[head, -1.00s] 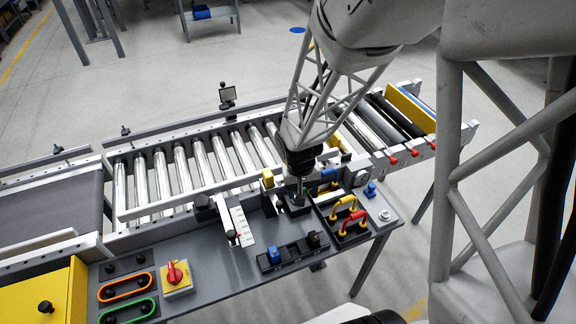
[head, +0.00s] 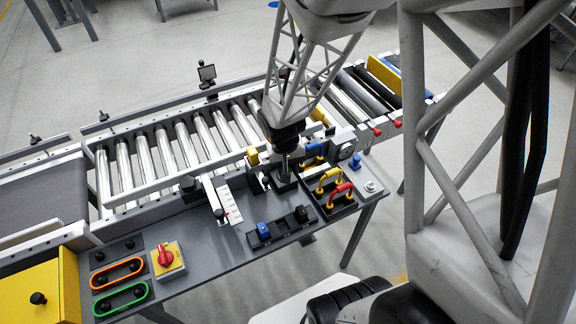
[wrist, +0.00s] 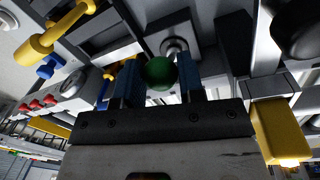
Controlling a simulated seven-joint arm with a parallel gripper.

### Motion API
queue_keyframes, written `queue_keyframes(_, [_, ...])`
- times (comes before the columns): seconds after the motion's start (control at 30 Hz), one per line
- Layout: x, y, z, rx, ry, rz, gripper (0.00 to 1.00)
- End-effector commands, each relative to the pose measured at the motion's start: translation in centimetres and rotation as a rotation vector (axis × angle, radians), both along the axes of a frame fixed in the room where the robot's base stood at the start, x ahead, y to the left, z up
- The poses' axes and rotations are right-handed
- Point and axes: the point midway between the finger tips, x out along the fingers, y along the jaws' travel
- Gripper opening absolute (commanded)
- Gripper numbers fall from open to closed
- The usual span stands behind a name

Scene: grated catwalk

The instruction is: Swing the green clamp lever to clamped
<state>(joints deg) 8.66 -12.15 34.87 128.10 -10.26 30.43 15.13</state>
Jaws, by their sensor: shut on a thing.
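The green clamp lever shows as a round green knob (wrist: 159,73) between my fingertips in the wrist view. My gripper (wrist: 160,84) is shut on this knob, with one dark finger on each side. In the head view my gripper (head: 285,176) points down at the back of the grey bench panel, just left of the red and yellow handles. The lever's arm and pivot are hidden in the head view by my gripper. I cannot tell the lever's angle.
A yellow handle (head: 327,181) and a red handle (head: 340,190) stand close on the right. A black block with a blue part (head: 263,231) lies in front. A red rotary switch (head: 166,256) is at left. The roller conveyor (head: 185,152) runs behind.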

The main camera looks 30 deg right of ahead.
Motion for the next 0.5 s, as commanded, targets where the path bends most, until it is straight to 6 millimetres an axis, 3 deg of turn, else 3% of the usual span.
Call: queue_keyframes(0.5, [1.5,0.0,0.4,0.0,0.171,0.0,0.12])
